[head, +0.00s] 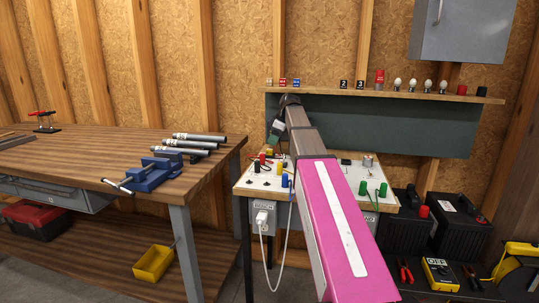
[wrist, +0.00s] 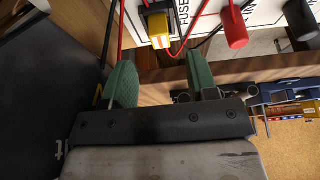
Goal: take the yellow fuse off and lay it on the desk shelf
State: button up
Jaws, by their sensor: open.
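The yellow fuse (wrist: 158,28) shows in the wrist view, upright in its place on the white panel marked FUSE (wrist: 182,14). It has a yellow and white body and a dark upper part. My gripper (wrist: 161,76) is open and empty, its two green fingers apart. The fuse lies beyond the fingertips, roughly in line with the gap, and nothing touches it. In the head view my arm reaches over the desk (head: 240,187), and my gripper is partly hidden at its far end. The desk shelf (head: 430,96) runs along the back above the desk.
The shelf holds several small items, including white bulbs (head: 398,83) and a red cylinder (head: 379,76). Bare shelf shows between some of them. Red and black plugs (wrist: 234,30) and wires stand close to the fuse. A workbench with a blue vise (head: 155,172) is at left.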

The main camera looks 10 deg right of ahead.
aim_at(270, 153)
jog(key=x, duration=0.5)
jog(key=shift+s, duration=0.1)
grip_shut()
